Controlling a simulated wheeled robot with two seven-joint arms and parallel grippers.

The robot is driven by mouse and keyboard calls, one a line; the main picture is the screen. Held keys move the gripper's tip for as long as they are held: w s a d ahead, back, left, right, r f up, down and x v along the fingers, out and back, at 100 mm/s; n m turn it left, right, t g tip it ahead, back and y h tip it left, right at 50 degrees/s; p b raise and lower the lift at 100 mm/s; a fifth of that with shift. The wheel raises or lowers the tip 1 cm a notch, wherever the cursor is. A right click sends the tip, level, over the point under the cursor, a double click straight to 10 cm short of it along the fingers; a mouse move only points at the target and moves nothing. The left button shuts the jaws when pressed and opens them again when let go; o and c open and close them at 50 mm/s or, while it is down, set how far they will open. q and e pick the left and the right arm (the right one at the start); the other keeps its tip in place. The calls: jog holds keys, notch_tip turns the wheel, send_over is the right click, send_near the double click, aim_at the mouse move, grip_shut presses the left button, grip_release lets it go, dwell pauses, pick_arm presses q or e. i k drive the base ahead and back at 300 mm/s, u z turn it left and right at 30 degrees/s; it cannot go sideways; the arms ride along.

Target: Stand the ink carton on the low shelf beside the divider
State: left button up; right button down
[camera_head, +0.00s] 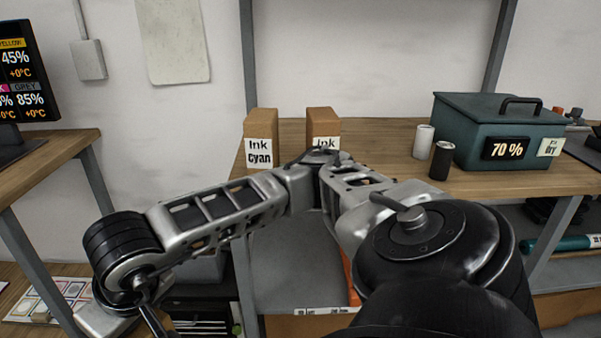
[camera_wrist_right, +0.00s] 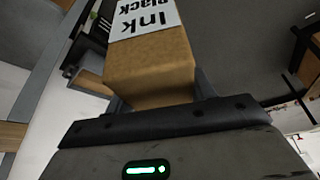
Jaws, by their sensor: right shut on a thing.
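The ink carton (camera_wrist_right: 155,70) is brown with a white "Ink Black" label that reads upside down in the right wrist view. My right gripper (camera_wrist_right: 160,98) is shut on it, with dark fingers at its sides. In the head view my right arm folds across the middle, and I cannot make out the gripper or held carton there. The low shelf (camera_head: 290,258) is a grey surface under the worktable, partly covered by my arm. An orange strip, apparently the divider (camera_head: 350,275), shows partly beside my arm. My left gripper is not in view.
On the worktable (camera_head: 385,138) stand an "Ink Cyan" carton (camera_head: 261,152) and another ink carton (camera_head: 323,122), its label partly hidden. A white can (camera_head: 423,141), a black can (camera_head: 441,160) and a teal box (camera_head: 490,125) stand to their right. Metal table legs flank the shelf.

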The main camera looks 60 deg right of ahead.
aim_at(280, 277)
jog(key=k, duration=0.85)
jog(key=z, duration=1.6)
jog(key=i, duration=0.25)
jog(key=u, duration=0.15)
